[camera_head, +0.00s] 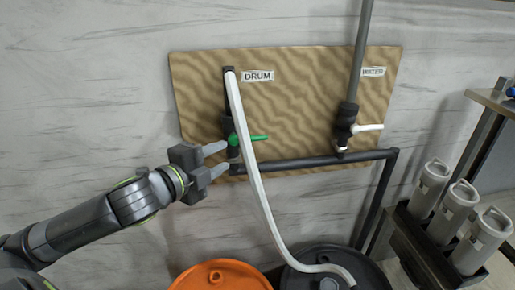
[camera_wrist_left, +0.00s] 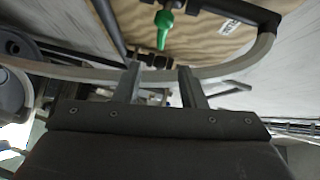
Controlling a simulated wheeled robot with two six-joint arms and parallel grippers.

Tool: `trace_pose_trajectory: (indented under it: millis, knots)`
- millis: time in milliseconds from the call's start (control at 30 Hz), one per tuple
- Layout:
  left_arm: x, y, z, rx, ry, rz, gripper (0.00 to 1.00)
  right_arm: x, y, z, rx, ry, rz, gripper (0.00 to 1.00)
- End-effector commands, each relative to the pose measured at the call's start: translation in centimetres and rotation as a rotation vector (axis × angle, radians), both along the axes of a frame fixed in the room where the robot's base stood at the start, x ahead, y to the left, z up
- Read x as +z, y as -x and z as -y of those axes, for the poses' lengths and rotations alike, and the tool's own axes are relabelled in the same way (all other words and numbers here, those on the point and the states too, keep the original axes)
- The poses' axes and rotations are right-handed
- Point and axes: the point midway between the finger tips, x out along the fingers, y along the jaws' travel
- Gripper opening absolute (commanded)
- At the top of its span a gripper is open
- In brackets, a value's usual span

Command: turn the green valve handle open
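The green valve handle (camera_head: 256,137) sits on a dark valve under the DRUM label (camera_head: 257,76) on the wooden board. In the head view it points right, roughly level, across the pipe's line. It also shows in the left wrist view (camera_wrist_left: 164,27), beyond the fingers. My left gripper (camera_head: 222,160) is open and empty, just left of the valve, fingers pointing right. In the left wrist view its two fingers (camera_wrist_left: 158,82) stand apart with a gap between them. The white hose (camera_head: 253,165) passes in front of the valve and partly hides it. My right gripper is not in view.
A second valve with a white handle (camera_head: 368,127) sits at the right under the WATER label (camera_head: 373,72). A dark pipe (camera_head: 300,162) runs along the bottom. An orange drum (camera_head: 190,279) and a dark drum (camera_head: 370,270) stand below. Grey canisters (camera_head: 453,212) stand at right.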

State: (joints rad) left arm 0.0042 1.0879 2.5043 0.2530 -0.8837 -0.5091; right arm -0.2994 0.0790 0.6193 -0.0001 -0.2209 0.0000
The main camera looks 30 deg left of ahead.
Motion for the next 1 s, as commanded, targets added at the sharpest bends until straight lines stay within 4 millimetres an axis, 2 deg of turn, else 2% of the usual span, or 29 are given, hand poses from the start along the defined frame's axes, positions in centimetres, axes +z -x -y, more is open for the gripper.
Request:
trace_pose_trajectory:
  millis: [33, 67, 167, 267, 400, 433, 567, 1000]
  knots:
    - [-0.5, -0.2, 0.1, -0.001, -0.003, 0.005, 0.37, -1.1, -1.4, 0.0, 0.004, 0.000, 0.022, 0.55]
    - [-0.5, -0.4, 0.1, 0.000, -0.001, 0.004, 0.37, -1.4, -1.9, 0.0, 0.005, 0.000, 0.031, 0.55]
    - [-0.6, -1.4, 0.1, 0.005, 0.002, 0.006, 0.37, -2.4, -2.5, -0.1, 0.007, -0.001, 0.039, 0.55]
    - [-0.7, -2.2, 0.3, 0.004, 0.002, 0.006, 0.37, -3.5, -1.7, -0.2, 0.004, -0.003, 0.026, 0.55]
    - [-0.8, -3.2, 0.5, 0.000, 0.002, 0.004, 0.37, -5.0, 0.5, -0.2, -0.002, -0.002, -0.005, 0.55]
    - [-0.4, -3.5, 0.5, 0.001, 0.006, 0.002, 0.37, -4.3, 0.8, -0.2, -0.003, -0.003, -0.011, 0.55]
    - [-0.5, -4.8, 0.7, 0.004, 0.008, 0.002, 0.37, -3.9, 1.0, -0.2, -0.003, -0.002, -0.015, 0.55]
    - [-1.2, -10.0, 1.5, 0.002, 0.008, -0.001, 0.37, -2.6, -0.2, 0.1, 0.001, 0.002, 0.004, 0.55]
